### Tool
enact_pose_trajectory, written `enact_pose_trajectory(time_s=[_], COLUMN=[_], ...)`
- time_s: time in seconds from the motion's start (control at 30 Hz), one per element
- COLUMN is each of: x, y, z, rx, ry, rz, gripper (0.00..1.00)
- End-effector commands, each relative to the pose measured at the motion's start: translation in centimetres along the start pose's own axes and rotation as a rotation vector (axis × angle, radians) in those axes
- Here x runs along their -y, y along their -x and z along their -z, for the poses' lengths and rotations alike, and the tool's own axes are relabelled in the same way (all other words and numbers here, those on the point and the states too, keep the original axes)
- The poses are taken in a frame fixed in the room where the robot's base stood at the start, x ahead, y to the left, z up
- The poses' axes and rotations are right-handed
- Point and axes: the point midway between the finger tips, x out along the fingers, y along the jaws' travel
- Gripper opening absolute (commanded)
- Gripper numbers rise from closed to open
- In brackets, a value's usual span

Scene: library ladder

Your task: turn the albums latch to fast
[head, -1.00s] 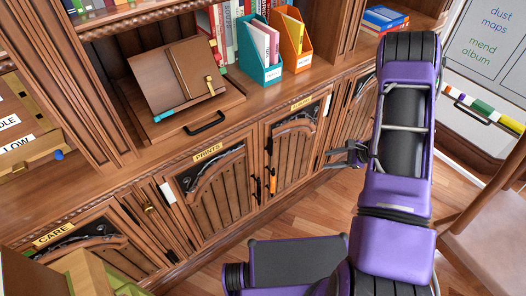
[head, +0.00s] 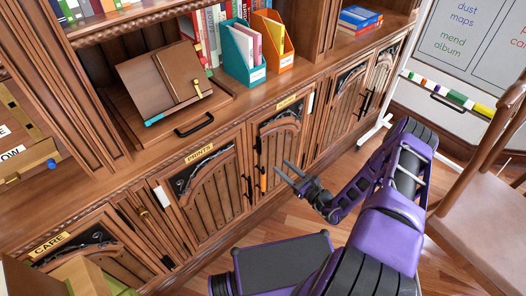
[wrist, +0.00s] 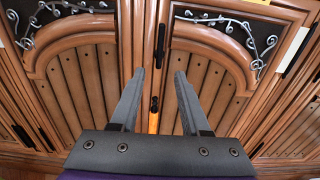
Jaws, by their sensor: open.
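The albums door (head: 279,150), under a yellow label (head: 289,101) too small to read surely, is right of the PRINTS door (head: 213,187). On its left edge are a dark upright handle (head: 258,146) and, below it, a small black latch (head: 262,170) over an orange strip (head: 263,184). In the wrist view the latch (wrist: 154,103) is upright, with the orange strip (wrist: 154,123) below; I cannot read its setting. My gripper (head: 284,168) is open and empty in front of the door, apart from the latch. In the wrist view its fingers (wrist: 159,72) spread either side of the latch.
A counter ledge with a book stand (head: 168,75) and file boxes (head: 243,52) runs above the doors. A chair (head: 478,200) stands at the right, near a whiteboard (head: 465,60). Bare wood floor (head: 300,222) lies before the cabinets.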

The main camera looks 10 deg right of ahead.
Motion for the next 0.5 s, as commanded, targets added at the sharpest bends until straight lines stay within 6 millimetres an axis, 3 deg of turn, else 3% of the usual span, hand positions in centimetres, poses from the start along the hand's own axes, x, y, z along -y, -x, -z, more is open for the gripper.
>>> enact_pose_trajectory(time_s=[0.3,0.5], x=[-0.1,-0.1], y=[-7.1,-10.0], z=[0.1,0.1], rx=[0.000,-0.001], ry=[0.004,0.003], rz=[-0.004,-0.003], gripper=[0.46,0.46])
